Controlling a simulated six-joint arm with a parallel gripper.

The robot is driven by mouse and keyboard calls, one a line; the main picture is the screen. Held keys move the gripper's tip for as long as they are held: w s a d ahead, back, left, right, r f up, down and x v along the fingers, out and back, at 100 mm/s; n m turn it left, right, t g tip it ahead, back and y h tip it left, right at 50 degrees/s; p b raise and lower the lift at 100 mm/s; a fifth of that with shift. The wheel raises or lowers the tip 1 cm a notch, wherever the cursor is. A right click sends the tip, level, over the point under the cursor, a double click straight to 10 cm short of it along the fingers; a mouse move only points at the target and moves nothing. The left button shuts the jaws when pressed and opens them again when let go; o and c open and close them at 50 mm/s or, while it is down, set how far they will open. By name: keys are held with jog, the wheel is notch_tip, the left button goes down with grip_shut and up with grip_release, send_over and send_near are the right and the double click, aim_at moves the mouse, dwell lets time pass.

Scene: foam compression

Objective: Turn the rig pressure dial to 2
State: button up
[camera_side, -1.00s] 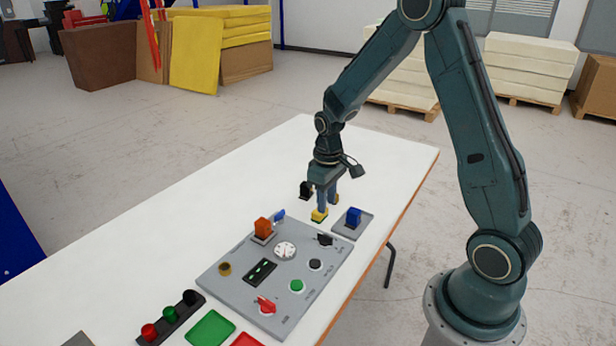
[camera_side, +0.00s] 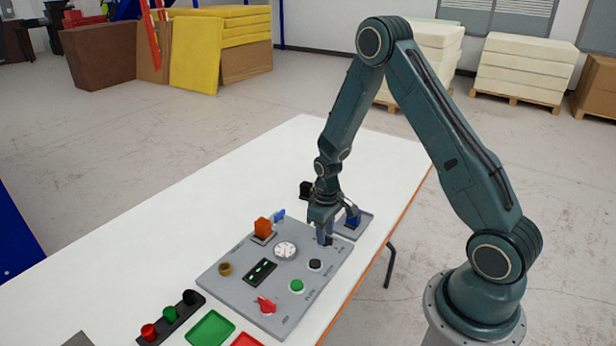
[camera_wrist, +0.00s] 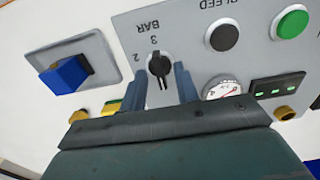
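The pressure dial is a black knob (camera_wrist: 159,64) on the grey rig panel (camera_wrist: 120,28), marked BAR, with a 2 and a 3 printed beside it. In the wrist view its grip bar runs roughly up and down the picture; I cannot tell for sure which number it points at. My gripper (camera_wrist: 161,80) is open, with one blue-grey finger on each side of the knob and visible gaps to it.
A blue block (camera_wrist: 68,74) sits in a grey tray (camera_side: 345,233) close beside the gripper.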

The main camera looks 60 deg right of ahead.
jog(key=shift+f, duration=0.1)
jog(key=shift+c, duration=0.4)
grip_shut()
jog(key=shift+m, duration=0.4)
jog(key=m, duration=1.6)
jog(key=shift+m, duration=0.4)
jog(key=m, duration=0.6)
